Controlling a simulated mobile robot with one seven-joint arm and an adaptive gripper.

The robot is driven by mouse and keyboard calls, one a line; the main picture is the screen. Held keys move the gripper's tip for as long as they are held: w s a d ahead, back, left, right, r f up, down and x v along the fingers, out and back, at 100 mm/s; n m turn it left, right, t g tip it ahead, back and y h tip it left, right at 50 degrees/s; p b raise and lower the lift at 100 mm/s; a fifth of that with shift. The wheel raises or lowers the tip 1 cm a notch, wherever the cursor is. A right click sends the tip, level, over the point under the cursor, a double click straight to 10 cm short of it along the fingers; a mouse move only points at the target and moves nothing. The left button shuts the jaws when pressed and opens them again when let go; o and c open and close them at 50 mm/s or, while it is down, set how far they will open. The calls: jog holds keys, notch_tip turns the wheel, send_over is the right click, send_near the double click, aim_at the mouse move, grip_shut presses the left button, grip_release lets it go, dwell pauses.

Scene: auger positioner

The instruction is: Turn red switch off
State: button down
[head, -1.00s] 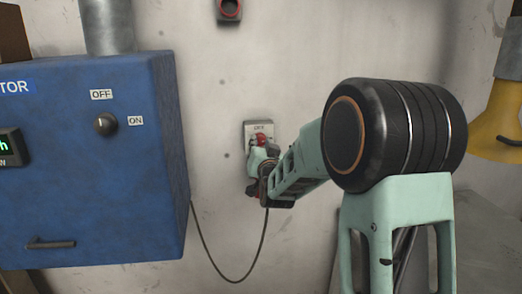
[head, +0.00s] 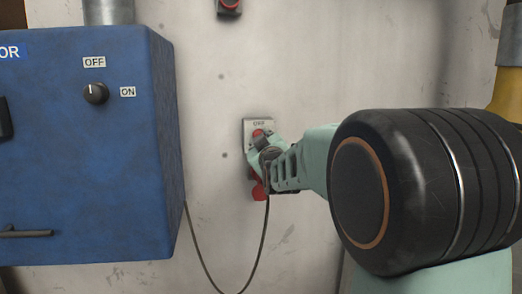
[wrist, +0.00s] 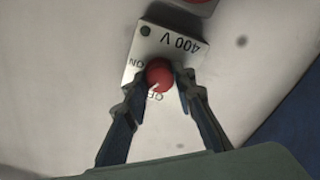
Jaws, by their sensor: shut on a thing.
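The red switch (wrist: 158,73) is a round red knob on a grey plate (wrist: 170,45) marked 400 V. The letters ON are at its upper left and partly covered OFF letters are below it in the wrist view. A small pale mark on the knob faces the OFF letters. My gripper (wrist: 160,79) is shut on the knob, with one dark finger on each side. In the head view, the plate (head: 258,123) is on the wall, and my gripper (head: 261,146) covers most of the knob.
A red plug (head: 259,191) with a hanging cable (head: 252,256) is below the switch. A blue box (head: 90,150) with a black OFF/ON knob (head: 95,93) stands at left. A red-topped fixture (head: 229,5) is above on the wall.

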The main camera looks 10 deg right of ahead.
jog(key=n+b, duration=0.2)
jog(key=n, duration=0.1)
jog(key=shift+f+n, duration=0.1)
jog(key=shift+n, duration=0.2)
jog(key=shift+n+b, duration=1)
jog(key=shift+n, duration=0.1)
jog(key=shift+r, duration=0.2)
jog(key=c, duration=1.6)
grip_release()
jog(key=s, duration=0.7)
jog(key=shift+s+f, duration=0.2)
jog(key=shift+s, duration=0.05)
